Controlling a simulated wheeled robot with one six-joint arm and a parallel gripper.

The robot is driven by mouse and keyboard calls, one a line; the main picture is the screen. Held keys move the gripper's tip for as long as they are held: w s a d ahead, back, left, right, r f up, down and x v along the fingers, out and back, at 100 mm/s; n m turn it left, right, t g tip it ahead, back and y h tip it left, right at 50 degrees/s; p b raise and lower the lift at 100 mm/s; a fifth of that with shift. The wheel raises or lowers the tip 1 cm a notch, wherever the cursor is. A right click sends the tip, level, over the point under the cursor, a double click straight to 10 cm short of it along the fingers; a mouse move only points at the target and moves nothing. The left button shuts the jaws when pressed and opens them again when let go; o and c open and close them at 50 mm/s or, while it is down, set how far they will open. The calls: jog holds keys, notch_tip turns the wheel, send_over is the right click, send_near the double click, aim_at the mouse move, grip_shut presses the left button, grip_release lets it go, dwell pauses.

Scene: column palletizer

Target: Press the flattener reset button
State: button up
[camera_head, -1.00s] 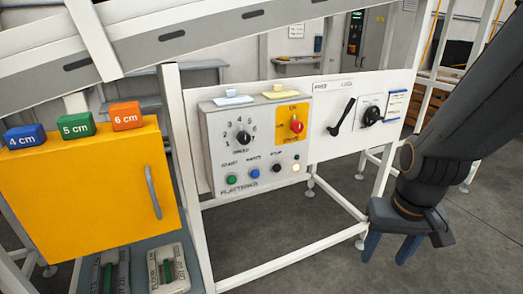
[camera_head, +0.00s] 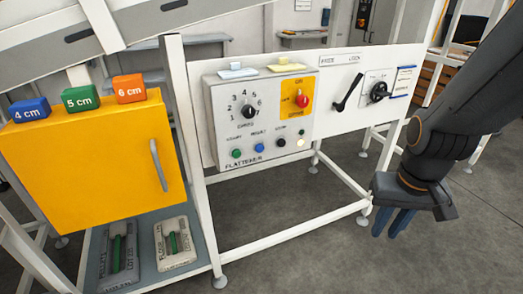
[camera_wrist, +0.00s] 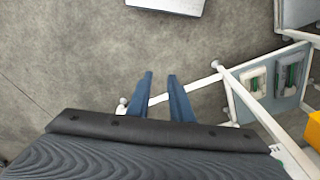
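The grey flattener control box (camera_head: 228,102) is mounted on a white panel in the middle of the head view. Its lower row has a green button (camera_head: 236,153), a blue button (camera_head: 259,147) whose label appears to read reset, a black button (camera_head: 280,143) and a lit whitish lamp (camera_head: 300,142). A dial (camera_head: 248,112) and a red knob on a yellow plate (camera_head: 287,106) sit above. My gripper (camera_head: 393,222) hangs at the right, pointing down, well apart from the box. Its blue fingers are parted and empty in the wrist view (camera_wrist: 160,88).
A yellow cabinet (camera_head: 90,155) with 4, 5 and 6 cm blocks on top stands left. Two labelled grey units (camera_head: 174,243) sit on a low shelf. Black levers (camera_head: 348,92) are right of the box. White frame rails (camera_head: 290,229) run below; open floor lies in front.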

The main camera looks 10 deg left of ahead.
grip_shut()
dwell(1.4)
